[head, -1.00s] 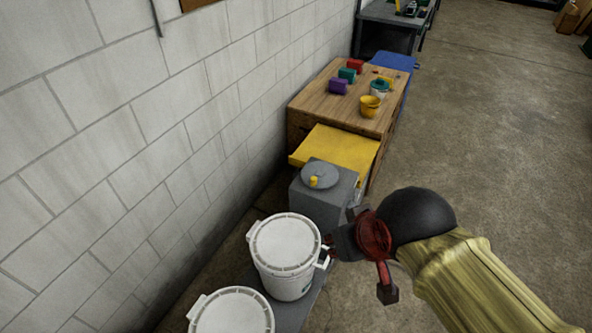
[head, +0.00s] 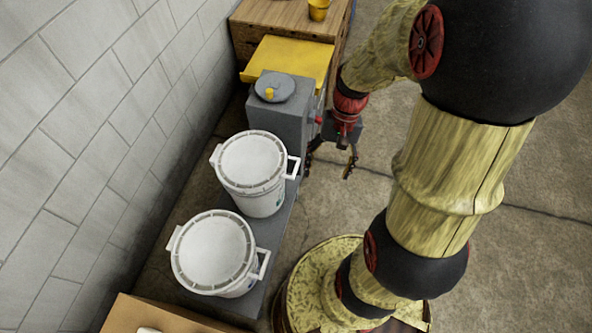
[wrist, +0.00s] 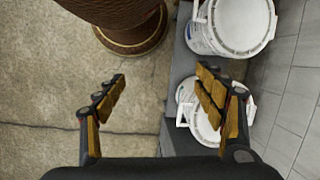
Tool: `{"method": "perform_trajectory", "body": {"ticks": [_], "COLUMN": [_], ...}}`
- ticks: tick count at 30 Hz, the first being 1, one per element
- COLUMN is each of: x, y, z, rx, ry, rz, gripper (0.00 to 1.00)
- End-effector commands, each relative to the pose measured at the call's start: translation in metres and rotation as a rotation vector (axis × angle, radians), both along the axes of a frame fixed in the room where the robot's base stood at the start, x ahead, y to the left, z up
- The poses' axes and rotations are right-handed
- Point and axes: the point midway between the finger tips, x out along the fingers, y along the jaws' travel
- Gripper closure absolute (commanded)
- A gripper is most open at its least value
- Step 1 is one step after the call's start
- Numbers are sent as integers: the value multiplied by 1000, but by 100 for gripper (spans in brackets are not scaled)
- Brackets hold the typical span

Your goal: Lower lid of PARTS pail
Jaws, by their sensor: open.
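Two white pails with round white lids and side handles stand on a low grey platform along the wall. The nearer pail (head: 214,252) and the farther pail (head: 254,165) both look covered by their lids. I cannot read which one is marked PARTS. In the wrist view, the nearer pail (wrist: 241,25) is at the upper right, and the farther pail (wrist: 206,132) is partly hidden behind a finger. My gripper (head: 331,166) is open and empty, pointing down to the right of the farther pail, apart from it. Its spread fingers also show in the wrist view (wrist: 161,76).
A grey box (head: 282,112) with a round lid and yellow knob stands just behind the farther pail. Beyond it are a yellow panel (head: 292,57) and a wooden bench (head: 270,18). A block wall (head: 60,130) bounds the left. Floor (head: 530,250) at right is clear.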

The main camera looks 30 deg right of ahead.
Motion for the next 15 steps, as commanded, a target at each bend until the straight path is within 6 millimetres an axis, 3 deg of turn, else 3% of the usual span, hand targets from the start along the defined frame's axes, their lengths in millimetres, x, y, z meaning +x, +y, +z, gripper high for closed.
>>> {"method": "perform_trajectory", "body": {"ticks": [1, 12, 15], "x": [0, 7, 10], "y": [-4, -10, -9], "z": [-20, -135, -166], "rx": [41, 359, 454], "ry": [42, 269, 322], "rz": [-47, -400, -503], "gripper": [25, 4, 3]}}
